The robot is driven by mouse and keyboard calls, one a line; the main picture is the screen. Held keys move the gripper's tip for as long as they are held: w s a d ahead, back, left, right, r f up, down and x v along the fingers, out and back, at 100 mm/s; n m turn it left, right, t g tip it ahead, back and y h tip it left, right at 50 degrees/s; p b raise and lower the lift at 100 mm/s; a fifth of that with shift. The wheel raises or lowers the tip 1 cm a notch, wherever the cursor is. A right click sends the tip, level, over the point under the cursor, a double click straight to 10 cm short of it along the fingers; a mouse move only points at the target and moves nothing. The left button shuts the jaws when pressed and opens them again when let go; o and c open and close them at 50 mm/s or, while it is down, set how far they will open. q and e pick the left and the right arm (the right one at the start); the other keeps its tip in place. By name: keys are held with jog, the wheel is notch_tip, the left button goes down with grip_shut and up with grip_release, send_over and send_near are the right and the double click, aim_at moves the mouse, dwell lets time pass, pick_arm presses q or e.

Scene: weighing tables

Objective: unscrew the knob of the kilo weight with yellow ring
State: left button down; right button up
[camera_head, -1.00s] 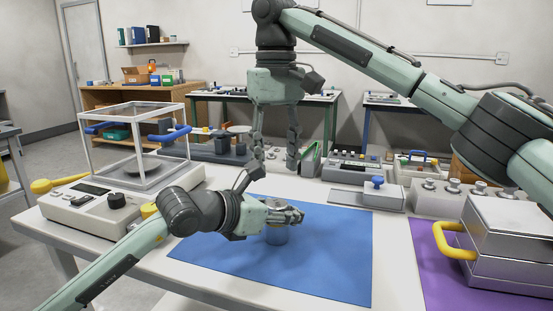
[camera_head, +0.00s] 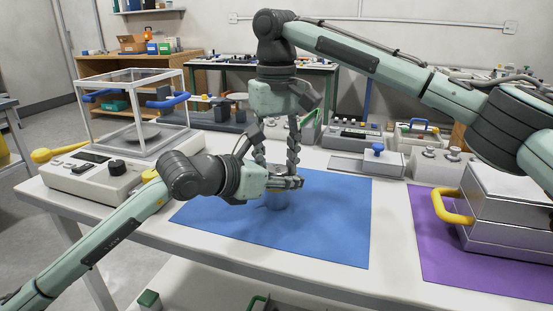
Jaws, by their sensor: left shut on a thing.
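A metal cylindrical weight (camera_head: 277,202) stands on the blue mat (camera_head: 330,230). My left gripper (camera_head: 287,183) comes in from the left, lies level and is shut on the upper part of the weight. My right gripper (camera_head: 276,160) points down from above. Its two fingers are apart, one to each side over the weight's top. I cannot tell whether they touch the knob.
A balance with a glass draft shield (camera_head: 135,125) and blue handles stands at the left. A purple mat (camera_head: 430,245) with a metal case (camera_head: 505,215) with a yellow handle is at the right. Grey boxes and instruments line the back edge. The front of the blue mat is clear.

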jog(key=c, duration=0.9)
jog(key=shift+o, duration=0.2)
jog(key=n, duration=0.6)
jog(key=shift+n, duration=0.3)
jog(key=o, duration=1.3)
